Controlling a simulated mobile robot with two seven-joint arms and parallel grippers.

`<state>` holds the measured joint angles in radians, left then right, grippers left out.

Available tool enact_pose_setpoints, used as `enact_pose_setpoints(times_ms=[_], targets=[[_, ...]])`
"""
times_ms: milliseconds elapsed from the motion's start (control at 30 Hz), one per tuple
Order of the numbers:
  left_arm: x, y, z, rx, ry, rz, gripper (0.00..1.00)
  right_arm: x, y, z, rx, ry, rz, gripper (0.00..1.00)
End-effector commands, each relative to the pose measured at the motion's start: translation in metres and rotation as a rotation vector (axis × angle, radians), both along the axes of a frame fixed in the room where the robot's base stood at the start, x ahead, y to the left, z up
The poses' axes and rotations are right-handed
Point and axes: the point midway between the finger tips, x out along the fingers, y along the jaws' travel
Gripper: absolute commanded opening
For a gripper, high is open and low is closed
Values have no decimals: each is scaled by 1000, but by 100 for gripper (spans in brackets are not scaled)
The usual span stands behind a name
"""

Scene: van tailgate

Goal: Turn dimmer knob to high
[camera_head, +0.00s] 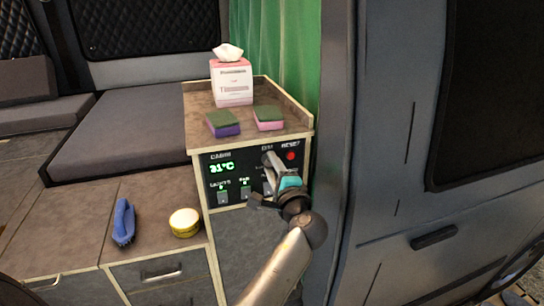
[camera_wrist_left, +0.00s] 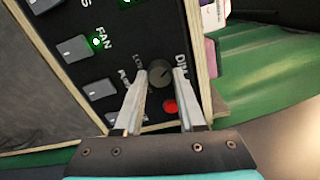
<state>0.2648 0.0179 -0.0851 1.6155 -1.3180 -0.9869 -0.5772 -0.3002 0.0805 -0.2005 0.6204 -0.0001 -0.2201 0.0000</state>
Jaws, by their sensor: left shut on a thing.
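The dimmer knob (camera_wrist_left: 160,74) is a round dark knob on the black control panel (camera_head: 215,181). In the left wrist view it sits between the two fingertips of my left gripper (camera_wrist_left: 158,82), which is shut on it. The letters "LO" and part of "DIM" show beside the knob. In the head view my left gripper (camera_head: 271,165) reaches up to the upper right part of the panel and hides most of the knob. My right gripper is not in view.
A red button (camera_head: 291,156) labelled RESET lies close right of the gripper. Several rocker switches (camera_head: 222,198) line the panel's lower part. Two sponges (camera_head: 268,118) and a tissue box (camera_head: 232,84) stand on the cabinet top. A blue brush (camera_head: 123,222) and round tin (camera_head: 185,222) are at left.

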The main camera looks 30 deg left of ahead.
Motion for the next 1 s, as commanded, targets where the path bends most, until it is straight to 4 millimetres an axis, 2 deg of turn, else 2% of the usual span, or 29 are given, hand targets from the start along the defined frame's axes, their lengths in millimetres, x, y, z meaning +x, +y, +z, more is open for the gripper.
enact_pose_setpoints(times_ms=[100, 333, 1000], targets=[[0, 0, 4, 74, 84, -1, 0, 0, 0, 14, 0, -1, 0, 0], [1, 0, 3, 217, 249, -1, 0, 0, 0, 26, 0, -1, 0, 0], [0, 1, 1, 627, 730, 2, 0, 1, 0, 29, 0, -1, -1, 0]])
